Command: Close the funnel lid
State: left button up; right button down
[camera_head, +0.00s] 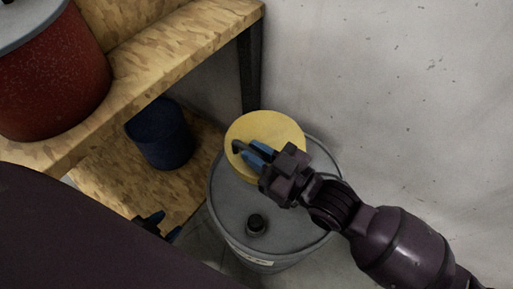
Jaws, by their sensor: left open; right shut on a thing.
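The yellow round funnel lid (285,125) is at the back of the grey drum's top (235,195). My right gripper (250,153) reaches over it from the lower right, its blue fingers shut on the dark curved lid handle (237,146). The gripper hides part of the lid. The funnel under the lid is not clearly visible, so I cannot tell how closely the lid sits on it. My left gripper (162,228) is partly visible left of the drum, open and apart from the lid.
A wooden shelf (190,35) stands at the left with a large red pot (50,85) on top. A dark blue bin (160,135) is on its lower board. A black cap (256,224) rises from the drum's front. A pale wall (400,90) is behind.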

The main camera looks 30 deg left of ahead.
pick_arm(q)
jog(key=shift+w, duration=0.2)
pick_arm(e)
jog(key=shift+f, duration=0.3)
jog(key=c, duration=1.1)
grip_release()
pick_arm(q)
jog(key=shift+s, duration=0.2)
pick_arm(e)
jog(key=shift+r, duration=0.1)
pick_arm(q)
jog(key=shift+s, duration=0.15)
pick_arm(e)
jog(key=shift+d, duration=0.15)
pick_arm(q)
jog(key=shift+s+a+n+p, duration=0.15)
jog(key=shift+n+p, duration=0.15)
jog(key=shift+p, duration=0.45)
pick_arm(e)
jog(key=d, duration=0.3)
jog(key=s+d, duration=0.1)
jog(key=d, duration=0.3)
jog(key=s+d, duration=0.1)
jog(key=d, duration=0.2)
jog(key=shift+s+d, duration=0.1)
jog(key=shift+d, duration=0.1)
